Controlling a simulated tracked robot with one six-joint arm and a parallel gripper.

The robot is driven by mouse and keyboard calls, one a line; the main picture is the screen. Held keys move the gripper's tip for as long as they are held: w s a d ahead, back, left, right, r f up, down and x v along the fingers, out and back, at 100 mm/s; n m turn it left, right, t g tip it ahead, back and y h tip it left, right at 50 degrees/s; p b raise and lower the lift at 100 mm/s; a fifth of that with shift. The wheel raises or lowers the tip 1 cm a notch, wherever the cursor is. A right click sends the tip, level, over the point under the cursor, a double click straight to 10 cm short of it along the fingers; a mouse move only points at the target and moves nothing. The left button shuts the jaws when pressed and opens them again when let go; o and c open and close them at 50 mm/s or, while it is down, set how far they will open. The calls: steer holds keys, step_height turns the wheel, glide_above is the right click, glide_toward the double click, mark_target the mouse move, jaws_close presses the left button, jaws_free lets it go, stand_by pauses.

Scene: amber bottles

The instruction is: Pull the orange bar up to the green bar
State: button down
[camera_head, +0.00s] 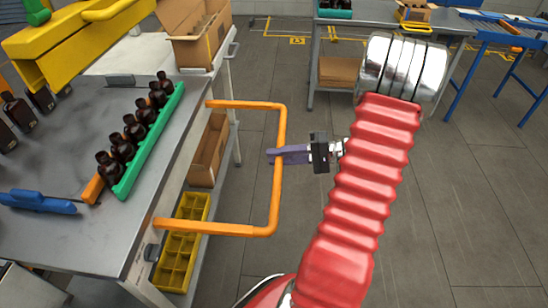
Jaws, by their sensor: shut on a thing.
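A U-shaped orange handle (274,200) sticks out from the right side of the grey table. My gripper (286,155) reaches it from the right, its purple fingers shut on the long outer part of the handle. A short orange piece (93,188) shows on the tabletop at the near end of a row of brown bottles (134,129); the bottles hide whatever lies behind it. The green bar (151,142) runs along the right side of that row, near the table's right edge. The bottles stand upright close against the green bar.
More brown bottles (18,110) stand at the left of the table (60,160), with a blue tool-like object (38,202) in front. A yellow bin (180,250) and a cardboard box (209,150) sit below. The floor to the right is mostly clear.

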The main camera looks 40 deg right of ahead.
steer(key=shift+s+f, duration=0.1)
steer(key=shift+f, duration=0.1)
steer(key=c, duration=1.6)
jaws_free()
steer(key=shift+r, duration=0.1)
steer(key=v, duration=1.3)
steer(key=shift+s+d+r, duration=0.1)
steer(key=shift+s+d, duration=0.1)
steer(key=shift+d, duration=0.15)
steer(key=shift+s, duration=0.1)
